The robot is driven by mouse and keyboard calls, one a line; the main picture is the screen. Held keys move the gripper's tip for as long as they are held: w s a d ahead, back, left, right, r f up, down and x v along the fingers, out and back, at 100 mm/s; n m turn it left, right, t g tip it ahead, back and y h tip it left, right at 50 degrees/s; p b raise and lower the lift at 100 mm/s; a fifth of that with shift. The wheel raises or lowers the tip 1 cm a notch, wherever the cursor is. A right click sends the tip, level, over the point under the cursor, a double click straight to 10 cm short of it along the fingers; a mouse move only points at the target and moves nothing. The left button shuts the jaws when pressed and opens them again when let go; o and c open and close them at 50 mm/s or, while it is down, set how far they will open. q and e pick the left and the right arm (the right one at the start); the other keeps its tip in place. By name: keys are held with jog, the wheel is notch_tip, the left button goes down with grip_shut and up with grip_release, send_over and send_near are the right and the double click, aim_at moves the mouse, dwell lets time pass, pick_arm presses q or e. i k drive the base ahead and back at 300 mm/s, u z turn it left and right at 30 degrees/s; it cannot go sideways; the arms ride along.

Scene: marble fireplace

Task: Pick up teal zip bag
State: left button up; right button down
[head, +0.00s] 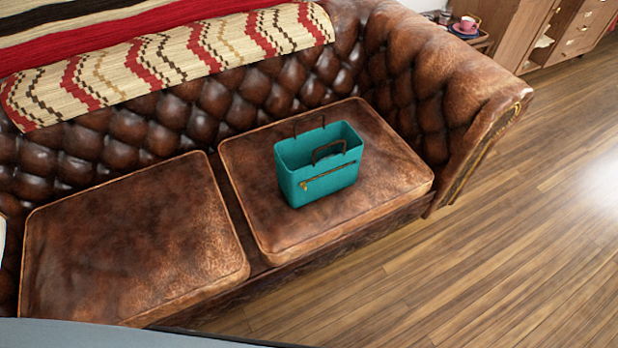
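The teal zip bag (325,185) stands upright on the right seat cushion (395,190) of a brown leather sofa. Its top is open, with two dark brown handles standing up. A gold zip runs across its front face. The bag's base rests on the cushion, and nothing touches its sides. Neither of my grippers is in the head view.
The tufted sofa back (190,115) rises behind the bag, with a patterned blanket (170,65) over it. The sofa arm (440,75) is to the right. The left cushion (130,240) is bare. Wooden floor (480,260) in front is clear.

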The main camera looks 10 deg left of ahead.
aim_at(297, 157)
jog(key=z, duration=1.55)
jog(key=i, duration=0.6)
jog(key=u, duration=3.1)
